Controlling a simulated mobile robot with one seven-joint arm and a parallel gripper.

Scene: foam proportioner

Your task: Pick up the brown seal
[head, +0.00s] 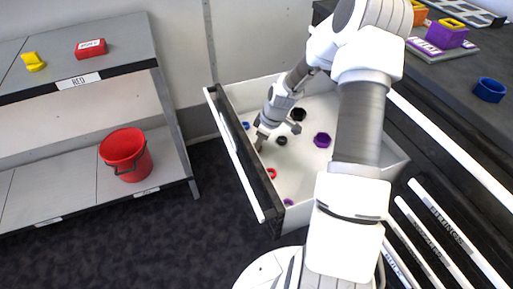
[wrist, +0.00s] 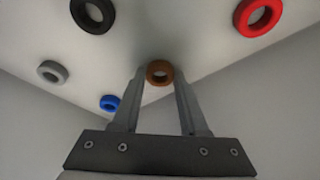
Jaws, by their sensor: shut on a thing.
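The brown seal (wrist: 160,72) is a small brown ring. In the wrist view it sits between the tips of the two fingers of my gripper (wrist: 160,78), which are closed on it. In the head view my gripper (head: 260,143) reaches down into the open white drawer (head: 290,185), near its left side. The brown seal cannot be made out in the head view. Whether it touches the drawer floor is unclear.
Other rings lie in the drawer: black (wrist: 93,14), red (wrist: 258,16), grey (wrist: 52,72), blue (wrist: 109,103) and purple (head: 322,140). The drawer walls surround my gripper. A shelf with a red bucket (head: 126,153) stands at left. A dark worktop is at right.

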